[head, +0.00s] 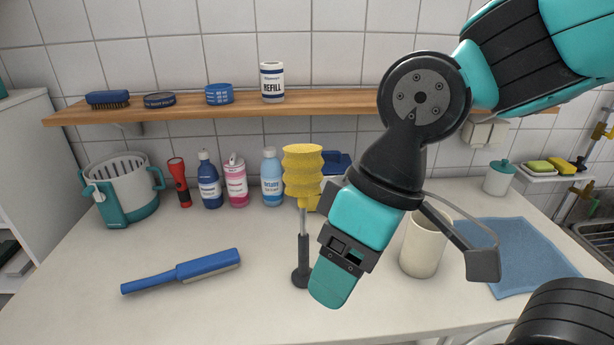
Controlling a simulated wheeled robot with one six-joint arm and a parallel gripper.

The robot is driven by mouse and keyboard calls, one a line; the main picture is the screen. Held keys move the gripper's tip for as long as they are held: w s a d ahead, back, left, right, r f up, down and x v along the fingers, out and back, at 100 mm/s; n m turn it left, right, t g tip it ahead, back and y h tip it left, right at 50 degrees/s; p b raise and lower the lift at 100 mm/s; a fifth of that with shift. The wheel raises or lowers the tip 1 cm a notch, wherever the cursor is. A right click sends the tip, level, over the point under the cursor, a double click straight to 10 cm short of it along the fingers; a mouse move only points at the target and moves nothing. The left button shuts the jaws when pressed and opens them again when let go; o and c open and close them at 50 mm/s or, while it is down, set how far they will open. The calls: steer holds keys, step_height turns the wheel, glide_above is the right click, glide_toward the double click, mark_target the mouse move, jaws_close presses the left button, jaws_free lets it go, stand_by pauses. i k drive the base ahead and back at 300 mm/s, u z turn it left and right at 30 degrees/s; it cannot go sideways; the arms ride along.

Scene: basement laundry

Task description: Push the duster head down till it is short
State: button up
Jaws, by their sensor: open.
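The duster stands upright on the counter, with a yellow ridged head (303,172) on top of a thin metal rod. Below the rod are a dark sleeve (303,250) and a round dark base. A length of bare rod shows between the head and the sleeve. My gripper (333,285) is open and points down, just right of the duster and nearer the camera. Its fingertips are low in the picture, about level with the duster's base, and the head is above them. I cannot tell whether it touches the duster.
A blue brush (209,270) lies to the left. Bottles (271,178), a red flashlight (179,182) and a white-teal bucket (124,192) stand behind. A cream cup (424,245) and blue cloth (520,257) are right. A wooden shelf (330,103) crosses the wall above. The front counter is clear.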

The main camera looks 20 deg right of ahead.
mark_target(302, 164)
steer(key=u, duration=0.05)
steer(key=k, duration=1.05)
steer(key=z, duration=1.25)
steer(key=i, duration=1.05)
steer(key=u, duration=0.35)
